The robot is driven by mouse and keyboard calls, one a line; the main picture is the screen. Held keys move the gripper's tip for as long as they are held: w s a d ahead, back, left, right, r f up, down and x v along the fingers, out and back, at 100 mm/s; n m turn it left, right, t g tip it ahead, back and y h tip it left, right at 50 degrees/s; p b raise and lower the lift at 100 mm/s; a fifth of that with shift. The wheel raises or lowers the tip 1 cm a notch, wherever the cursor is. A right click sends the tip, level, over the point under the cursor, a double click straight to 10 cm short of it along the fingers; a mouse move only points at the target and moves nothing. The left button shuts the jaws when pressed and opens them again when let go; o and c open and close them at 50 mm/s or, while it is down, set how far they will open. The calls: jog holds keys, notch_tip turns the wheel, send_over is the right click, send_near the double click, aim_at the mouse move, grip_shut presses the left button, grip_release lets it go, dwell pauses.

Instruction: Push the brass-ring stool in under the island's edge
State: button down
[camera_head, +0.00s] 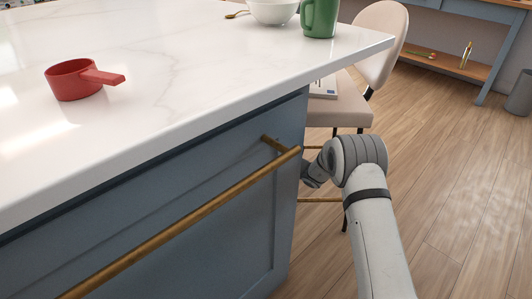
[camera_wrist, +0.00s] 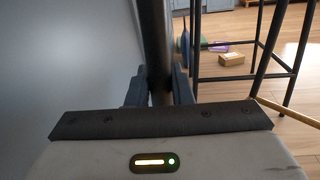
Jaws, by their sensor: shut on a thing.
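A stool (camera_head: 342,113) with a beige padded seat and beige backrest stands past the island's corner at right. Brass bars show low on it, and the island hides part of its frame. The island (camera_head: 190,85) has a white marble top overhanging blue sides. In the head view my arm reaches down behind the island's corner beside the stool, and my gripper is hidden there. In the wrist view my gripper (camera_wrist: 159,92) is shut on a dark upright bar (camera_wrist: 156,45), which looks like a leg of the stool. A brass bar (camera_wrist: 285,110) also shows at right.
A brass rail (camera_head: 190,222) sticks out from the island's side near my arm. A book (camera_head: 324,86) lies on the seat. A red cup (camera_head: 76,80), green mug (camera_head: 319,17) and white bowl (camera_head: 273,10) stand on the top. Wooden floor (camera_head: 465,160) lies open at right.

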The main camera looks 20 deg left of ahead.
jog(key=shift+b+x, duration=0.6)
jog(key=shift+x, duration=1.5)
jog(key=shift+w+r, duration=0.15)
jog(key=shift+r, duration=0.05)
jog(key=c, duration=1.2)
grip_release()
jog(key=shift+f, duration=0.1)
jog(key=p+v, duration=0.3)
jog(key=v, duration=0.5)
